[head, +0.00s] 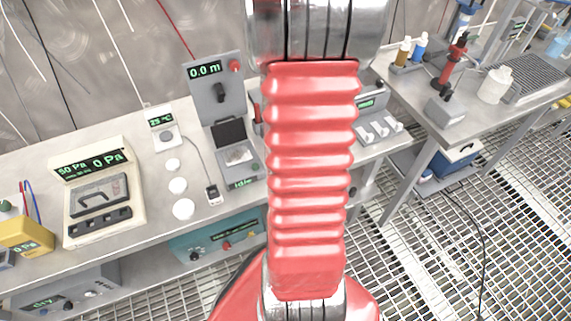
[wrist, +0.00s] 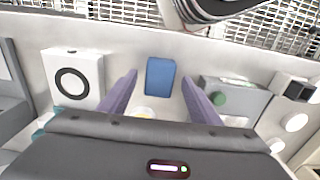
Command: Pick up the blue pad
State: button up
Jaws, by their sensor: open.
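The blue pad (wrist: 160,77) is a small rounded rectangle lying on the pale bench top in the wrist view. It appears between the two purple fingers of my gripper (wrist: 159,74), near their tips. The fingers are spread apart and hold nothing. Bare bench shows on both sides of the pad. I cannot tell how high the fingertips are above it. In the head view my red ribbed arm stands in front of the bench, and neither the pad nor the gripper shows there.
In the wrist view a white box with a black ring (wrist: 73,82) stands left of the fingers, and a grey box with a green button (wrist: 235,98) stands close on the right. The head view shows a pressure meter (head: 103,190) and white discs (head: 178,186) on the bench (head: 140,250).

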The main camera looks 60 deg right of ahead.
jog(key=c, duration=1.2)
jog(key=shift+r, duration=0.1)
notch_tip(320, 180, up, 10)
dwell(0.5)
jog(key=o, duration=0.5)
jog(key=c, duration=0.4)
